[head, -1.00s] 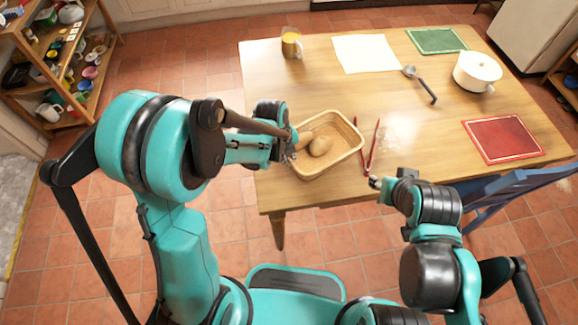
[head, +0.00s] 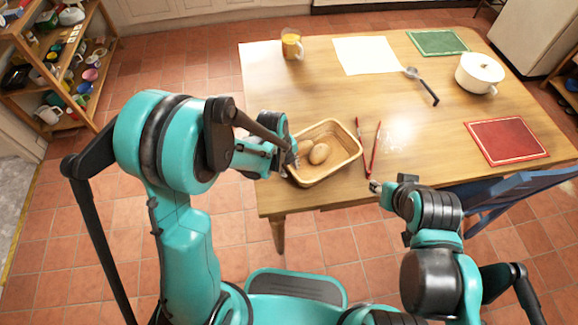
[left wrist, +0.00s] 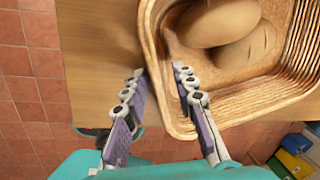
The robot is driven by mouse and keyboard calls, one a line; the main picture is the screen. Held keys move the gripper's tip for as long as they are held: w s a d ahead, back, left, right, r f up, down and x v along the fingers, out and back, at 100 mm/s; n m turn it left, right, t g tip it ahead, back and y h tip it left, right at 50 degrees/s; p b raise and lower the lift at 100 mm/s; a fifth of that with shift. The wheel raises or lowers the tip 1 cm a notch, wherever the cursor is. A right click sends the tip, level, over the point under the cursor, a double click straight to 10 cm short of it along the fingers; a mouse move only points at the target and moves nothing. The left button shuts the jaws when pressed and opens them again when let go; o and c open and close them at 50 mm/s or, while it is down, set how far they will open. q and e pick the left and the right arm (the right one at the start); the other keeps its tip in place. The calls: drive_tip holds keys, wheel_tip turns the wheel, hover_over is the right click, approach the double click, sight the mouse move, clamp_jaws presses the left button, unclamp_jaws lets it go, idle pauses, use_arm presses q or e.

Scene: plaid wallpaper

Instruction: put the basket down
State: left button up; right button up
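The tan wicker basket (head: 352,165) rests on the near left part of the wooden table, with two brown potato-like items (head: 320,154) in it. My left gripper (head: 291,153) is at the basket's left wall. In the left wrist view, the left gripper's fingers (left wrist: 160,85) stand apart on either side of the basket's wall (left wrist: 152,45), one outside and one inside, with gaps showing, so it looks open. My right gripper (head: 375,187) is at the table's near edge, right of the basket; its fingers are too small to read.
Red tongs (head: 373,150) lie just right of the basket on the table (head: 330,95). A mug of orange drink (head: 291,45), white sheet (head: 365,55), ladle (head: 425,88), white pot (head: 480,73), red mat (head: 505,141) and green mat (head: 437,41) lie farther off. A blue chair (head: 500,195) stands at right.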

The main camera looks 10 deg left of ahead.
use_arm(q)
drive_tip(key=shift+r, duration=0.15)
drive_tip(key=p+v, duration=0.5)
drive_tip(key=v, duration=0.6)
drive_tip(key=s+a+r+n+t+y, duration=0.1)
drive_tip(key=s+a+r+n, duration=0.3)
drive_tip(key=n, duration=1)
drive_tip(key=s+a+r+n+t, duration=0.4)
drive_tip(key=s+r+n, duration=0.4)
drive_tip(key=n, duration=0.5)
drive_tip(key=shift+a+n+t+y, duration=0.3)
drive_tip(key=shift+a+n+y, duration=0.05)
drive_tip(key=shift+n+y, duration=0.05)
